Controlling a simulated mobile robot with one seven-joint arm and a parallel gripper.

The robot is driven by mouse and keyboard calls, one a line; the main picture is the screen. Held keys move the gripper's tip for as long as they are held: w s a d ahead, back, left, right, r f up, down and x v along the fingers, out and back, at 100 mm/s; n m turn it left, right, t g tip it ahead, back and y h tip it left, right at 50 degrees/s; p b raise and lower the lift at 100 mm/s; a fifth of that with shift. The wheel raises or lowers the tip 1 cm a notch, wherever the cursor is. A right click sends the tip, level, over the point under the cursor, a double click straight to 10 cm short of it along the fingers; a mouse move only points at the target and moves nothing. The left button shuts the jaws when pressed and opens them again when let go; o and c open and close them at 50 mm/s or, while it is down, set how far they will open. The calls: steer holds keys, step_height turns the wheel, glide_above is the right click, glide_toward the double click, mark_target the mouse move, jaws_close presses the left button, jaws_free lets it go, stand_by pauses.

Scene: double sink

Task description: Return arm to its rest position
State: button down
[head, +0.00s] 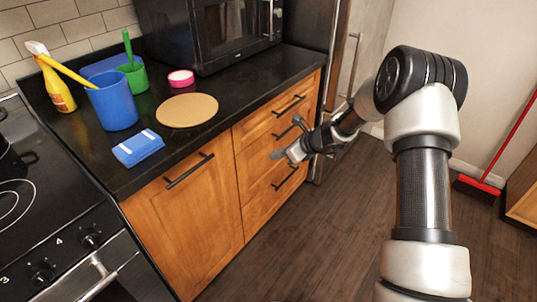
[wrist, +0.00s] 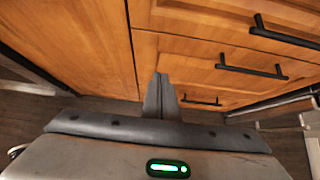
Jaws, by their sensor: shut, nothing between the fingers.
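My gripper (head: 281,154) is at the end of my bent arm, in front of the wooden drawers (head: 272,140) and below the counter top in the head view. In the wrist view my gripper (wrist: 160,80) has its two fingers together, with nothing between them. The fingers point toward the cabinet front and drawers (wrist: 225,50). I cannot tell how wide the gap to the wood is.
The black counter (head: 235,92) holds a blue cup (head: 112,103), a green cup (head: 134,78), a yellow spray bottle (head: 57,88), a round board (head: 187,110), a blue sponge (head: 138,148) and a microwave (head: 215,30). A stove (head: 50,220) stands left. The floor (head: 310,235) is clear near the drawers.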

steer(key=s+d+r+n+g+h+p, duration=0.1)
steer(key=s+d+r+n, duration=0.1)
steer(key=s+r+n, duration=0.7)
steer(key=s+d+r+n+h, duration=0.1)
steer(key=s+d+r+n, duration=0.2)
steer(key=s+r, duration=0.75)
steer(key=s+d+r+n+h, duration=0.2)
steer(key=s+d+r+n, duration=0.2)
steer(key=s, duration=0.2)
steer(key=s+d+r+n+t+h, duration=0.1)
steer(key=s+d+r+n+h, duration=0.2)
steer(key=s, duration=0.4)
steer(key=s+d+r+n+h, duration=0.1)
steer(key=s+d+r+n, duration=0.3)
steer(key=s+n, duration=0.2)
step_height(320, 180, up, 20)
steer(key=p, duration=2)
steer(key=shift+r+p, duration=0.15)
steer(key=shift+p, duration=0.2)
steer(key=shift+a, duration=0.2)
